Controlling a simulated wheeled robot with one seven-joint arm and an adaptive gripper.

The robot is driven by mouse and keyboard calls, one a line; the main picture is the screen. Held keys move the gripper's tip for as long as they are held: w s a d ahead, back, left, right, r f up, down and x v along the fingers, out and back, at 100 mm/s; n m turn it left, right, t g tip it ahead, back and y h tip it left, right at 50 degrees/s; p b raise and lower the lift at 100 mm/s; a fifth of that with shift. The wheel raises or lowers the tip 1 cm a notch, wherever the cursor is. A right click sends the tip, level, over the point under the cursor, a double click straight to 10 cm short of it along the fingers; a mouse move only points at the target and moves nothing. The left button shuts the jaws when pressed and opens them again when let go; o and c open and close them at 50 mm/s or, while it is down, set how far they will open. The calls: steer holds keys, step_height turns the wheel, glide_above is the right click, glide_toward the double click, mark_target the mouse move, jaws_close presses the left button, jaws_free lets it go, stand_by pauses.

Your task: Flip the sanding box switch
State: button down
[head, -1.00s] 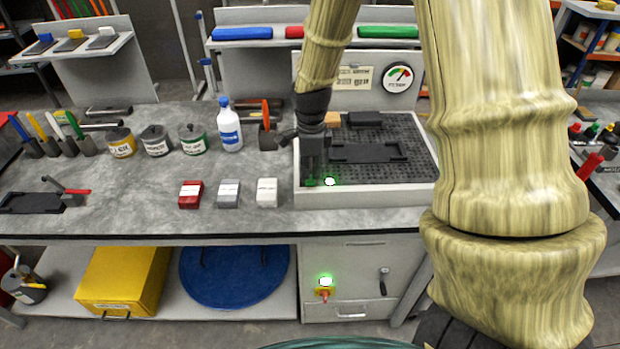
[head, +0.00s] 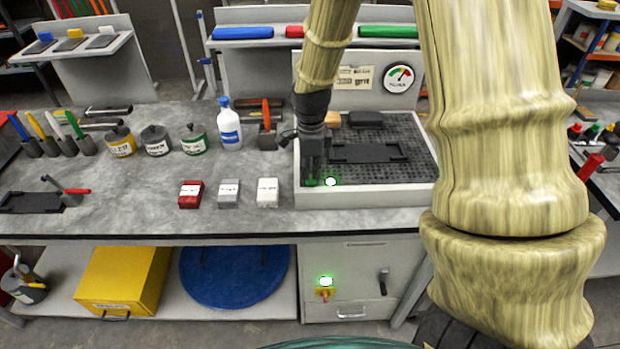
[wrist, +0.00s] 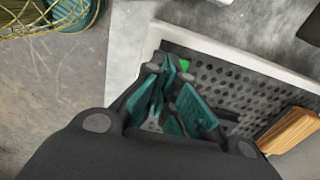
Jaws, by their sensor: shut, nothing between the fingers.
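The sanding box (head: 375,197) is a pale tray with a dark perforated top, at the right of the bench. It also shows in the wrist view (wrist: 240,58). A green light (head: 331,181) glows at its front left corner. My gripper (head: 313,180) points down over that corner, just left of the light. In the wrist view my gripper (wrist: 172,75) has its teal fingers shut with nothing held. A green part (wrist: 184,66) shows right beside the fingertips; it may be the switch. The fingers hide part of that corner, so I cannot tell contact or the switch's position.
A black pad (head: 368,152) and a wooden block (wrist: 288,130) lie on the box. A gauge (head: 398,78) stands behind it. Red, grey and white blocks (head: 228,194) sit to the left. The cabinet below has another lit green light (head: 326,281).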

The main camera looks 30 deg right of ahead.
mark_target(311, 182)
steer(key=shift+f+b, duration=0.4)
steer(key=shift+f, duration=0.75)
stand_by(0.8)
steer(key=shift+r+p, duration=3.1)
steer(key=shift+r, duration=0.45)
